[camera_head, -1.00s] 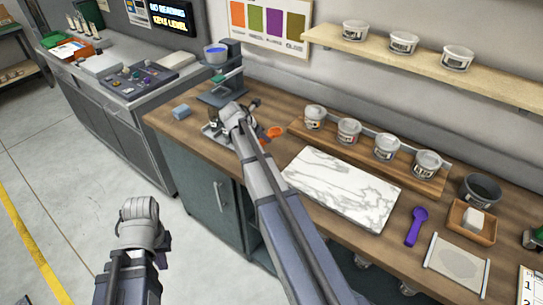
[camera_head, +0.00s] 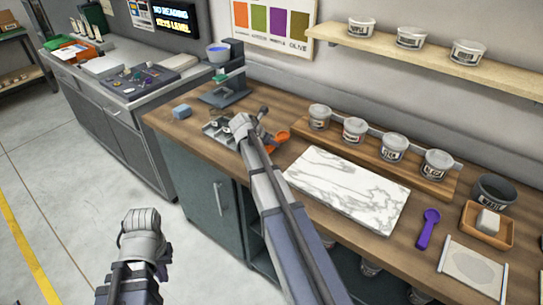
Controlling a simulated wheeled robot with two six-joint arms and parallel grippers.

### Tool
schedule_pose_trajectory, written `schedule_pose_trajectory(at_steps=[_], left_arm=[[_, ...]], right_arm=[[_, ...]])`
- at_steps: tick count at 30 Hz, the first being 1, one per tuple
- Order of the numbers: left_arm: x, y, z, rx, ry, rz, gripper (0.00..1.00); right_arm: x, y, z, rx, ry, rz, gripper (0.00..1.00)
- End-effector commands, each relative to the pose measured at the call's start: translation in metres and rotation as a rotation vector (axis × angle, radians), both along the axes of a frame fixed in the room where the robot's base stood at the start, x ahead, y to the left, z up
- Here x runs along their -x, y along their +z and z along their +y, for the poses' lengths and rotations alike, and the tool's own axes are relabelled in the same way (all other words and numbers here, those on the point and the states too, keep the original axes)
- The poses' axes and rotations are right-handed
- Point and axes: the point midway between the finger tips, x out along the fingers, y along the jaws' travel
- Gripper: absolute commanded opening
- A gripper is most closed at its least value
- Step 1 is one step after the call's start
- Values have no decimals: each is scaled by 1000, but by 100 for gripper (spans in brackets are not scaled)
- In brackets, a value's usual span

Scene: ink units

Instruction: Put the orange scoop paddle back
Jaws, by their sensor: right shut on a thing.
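The orange scoop paddle (camera_head: 281,136) shows only in part beside my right gripper (camera_head: 262,122), above the wooden bench between a small metal tray and the marble slab. The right gripper is shut on it. The handle is hidden by the gripper and wrist, and I cannot tell whether the scoop touches the bench. My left gripper (camera_head: 141,222) hangs over the floor in front of the bench, away from the scoop. Its fingertips are not clear enough to tell open from shut.
The small metal tray (camera_head: 213,133) is partly behind my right wrist. The marble slab (camera_head: 345,190) lies to the right, with a wooden rack (camera_head: 340,146) of lidded tubs behind it. A purple scoop (camera_head: 428,229) lies right of the slab. A stand (camera_head: 228,86) is at the back left.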

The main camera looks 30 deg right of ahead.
Motion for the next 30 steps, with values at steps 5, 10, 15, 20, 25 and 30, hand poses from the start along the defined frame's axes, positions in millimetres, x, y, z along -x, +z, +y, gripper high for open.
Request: schedule_pose_trajectory(at_steps=[5,10,15,20,25,30], left_arm=[[0,-5,0,0,0,0,0],[0,-25,0,0,0,0,0],[0,-39,0,0,0,0,0],[0,-36,0,0,0,0,0],[0,-39,0,0,0,0,0],[0,-38,0,0,0,0,0]], right_arm=[[0,-5,0,0,0,0,0],[0,-25,0,0,0,0,0],[0,-39,0,0,0,0,0],[0,-36,0,0,0,0,0],[0,-39,0,0,0,0,0],[0,-39,0,0,0,0,43]])
